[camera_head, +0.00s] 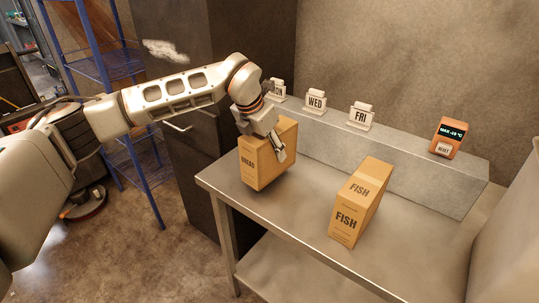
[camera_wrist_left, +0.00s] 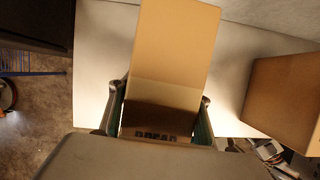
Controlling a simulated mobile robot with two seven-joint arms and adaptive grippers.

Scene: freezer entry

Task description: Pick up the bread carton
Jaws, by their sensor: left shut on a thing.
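The bread carton (camera_head: 259,166) is a tan box marked BREAD near the left end of the metal table in the head view. My left gripper (camera_head: 277,143) is shut on it from above, with one finger showing on its right side. In the left wrist view the bread carton (camera_wrist_left: 172,62) stands between the two fingers (camera_wrist_left: 160,118), its lettering partly hidden by the gripper body. In the head view the carton seems tilted and its lower edge looks close to the tabletop; I cannot tell whether it touches. My right gripper is not in view.
A fish carton (camera_head: 355,205) stands to the right on the metal table (camera_head: 300,207); a carton also shows at right in the wrist view (camera_wrist_left: 285,100). A grey ledge (camera_head: 400,155) behind bears day signs, including WED (camera_head: 316,102) and FRI (camera_head: 361,116), and an orange temperature display (camera_head: 449,138).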

